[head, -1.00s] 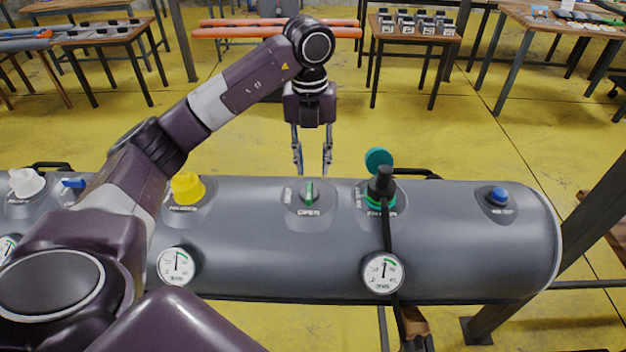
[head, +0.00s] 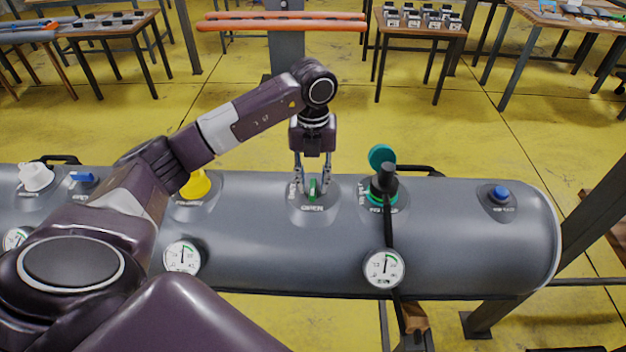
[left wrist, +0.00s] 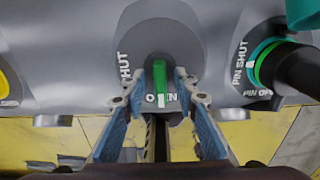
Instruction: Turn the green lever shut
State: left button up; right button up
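The green lever (head: 312,188) stands on a round base on the grey boat tube (head: 460,230), with the word OPEN in front of it. In the left wrist view the lever (left wrist: 160,82) points at OPEN, and SHUT is printed to its left. My left gripper (head: 313,186) points down over the lever. Its two fingers stand apart, one on each side of the lever; in the left wrist view the gripper (left wrist: 160,90) shows gaps between the fingers and the lever. The right gripper is not in view.
A black hose fitting with a green collar and cap (head: 382,160) stands just right of the lever. A yellow valve cap (head: 197,184) is to the left, a blue button (head: 499,194) far right.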

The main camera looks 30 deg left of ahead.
pick_arm(q)
grip_shut()
jog(key=m+b, duration=0.2)
jog(key=m, duration=0.1)
jog(key=shift+a+f, duration=0.1)
jog(key=shift+a, duration=0.05)
jog(key=m+b, duration=0.3)
jog(key=m, duration=0.1)
jog(key=shift+a+m, duration=0.15)
jog(key=shift+m, duration=0.25)
jog(key=m+b, duration=0.2)
jog(key=m, duration=0.3)
jog(key=shift+a, duration=0.15)
jog(key=m+b, duration=0.1)
jog(key=m, duration=0.4)
jog(key=shift+w+a+r+b, duration=0.1)
jog(key=shift+w+r+b, duration=0.1)
jog(key=shift+b, duration=0.15)
